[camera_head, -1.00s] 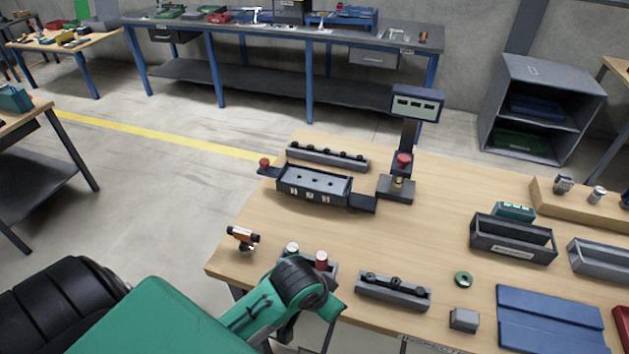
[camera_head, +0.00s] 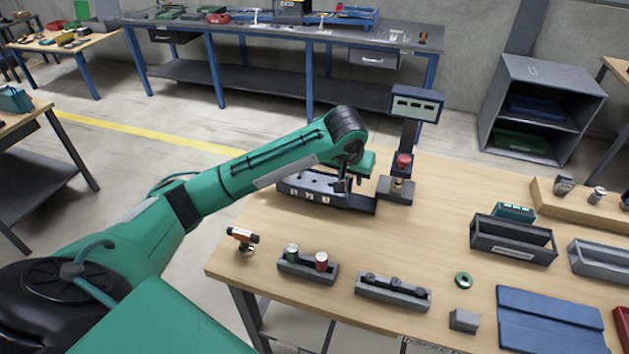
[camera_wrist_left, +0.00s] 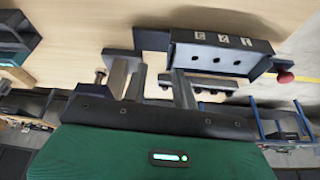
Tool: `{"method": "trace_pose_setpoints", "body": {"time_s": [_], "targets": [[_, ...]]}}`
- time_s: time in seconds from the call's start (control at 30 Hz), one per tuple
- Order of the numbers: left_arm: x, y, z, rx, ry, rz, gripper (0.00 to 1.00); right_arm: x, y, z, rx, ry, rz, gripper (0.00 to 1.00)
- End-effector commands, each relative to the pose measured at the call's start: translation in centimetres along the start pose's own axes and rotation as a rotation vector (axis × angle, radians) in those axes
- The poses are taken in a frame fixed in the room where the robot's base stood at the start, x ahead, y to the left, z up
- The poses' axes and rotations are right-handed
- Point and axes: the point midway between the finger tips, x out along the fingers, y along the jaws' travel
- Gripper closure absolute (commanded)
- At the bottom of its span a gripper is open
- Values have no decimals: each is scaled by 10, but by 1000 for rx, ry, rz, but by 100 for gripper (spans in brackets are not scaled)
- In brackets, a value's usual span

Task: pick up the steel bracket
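I cannot pick out the steel bracket with certainty in either view. My left gripper (camera_head: 342,186) is above the back of the wooden bench, close to the dark numbered fixture (camera_head: 300,190) and left of the display stand (camera_head: 396,190). In the left wrist view my left gripper's two grey fingers (camera_wrist_left: 160,82) stand apart with a gap between them, and I see nothing held. The fixture (camera_wrist_left: 222,57) shows there upside down, just beyond the right finger. My arm hides part of the fixture in the head view. My right gripper is not in view.
A two-can holder (camera_head: 308,267), a grey rack (camera_head: 393,292), a green ring (camera_head: 463,280) and a grey block (camera_head: 463,320) stand along the front. A dark bin (camera_head: 512,240) and a blue mat (camera_head: 550,320) are at right. The bench middle is clear.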

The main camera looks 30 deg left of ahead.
Motion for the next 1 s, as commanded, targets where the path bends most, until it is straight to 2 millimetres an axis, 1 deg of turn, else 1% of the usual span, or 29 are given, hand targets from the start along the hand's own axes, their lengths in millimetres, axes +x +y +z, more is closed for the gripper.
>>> {"method": "trace_pose_setpoints", "body": {"time_s": [0.03,0.1,0.2,0.27,0.37,0.6,0.7,0.87,1.0], "targets": [[-8,-9,-13,-25,7,-15,72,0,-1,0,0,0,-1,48],[-14,-17,-24,-56,8,-27,72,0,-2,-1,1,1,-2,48],[-20,-24,-33,-85,10,-37,72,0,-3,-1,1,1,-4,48],[-20,-27,-36,-94,8,-41,72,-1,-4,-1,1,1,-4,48],[-10,-28,-37,-100,7,-42,72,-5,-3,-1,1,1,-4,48],[37,-30,-37,-99,7,-43,72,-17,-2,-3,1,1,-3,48],[52,-30,-37,-98,6,-42,72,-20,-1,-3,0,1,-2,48],[63,-31,-38,-97,9,-41,72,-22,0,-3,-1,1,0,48],[73,-32,-39,-97,8,-42,72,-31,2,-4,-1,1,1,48]]}}
